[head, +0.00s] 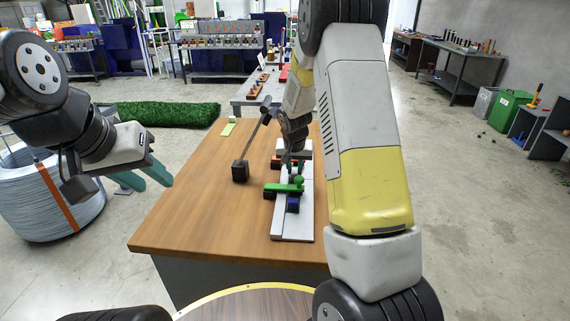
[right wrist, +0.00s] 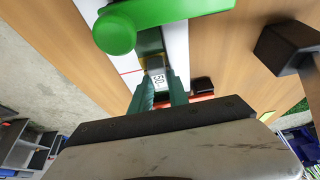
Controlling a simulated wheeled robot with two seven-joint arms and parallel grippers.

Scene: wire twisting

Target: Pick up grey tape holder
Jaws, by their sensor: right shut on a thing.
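A small grey block with a white numbered label, seemingly the grey tape holder (right wrist: 157,68), sits between the teal fingers of my right gripper (right wrist: 160,87) in the right wrist view. The fingers are shut on it. It is over or on the long white-grey board; I cannot tell whether it touches. In the head view my right gripper (head: 291,168) points down at the board (head: 292,226), and the held block is mostly hidden. My left gripper (head: 150,181) is open and empty in the air, left of the table.
A green handled piece (head: 283,187) lies across the board near a blue block (head: 292,204). A black block with a rod (head: 240,172) stands on the wooden table (head: 190,215), left of the board. A wire coil (head: 40,195) stands on the floor at left.

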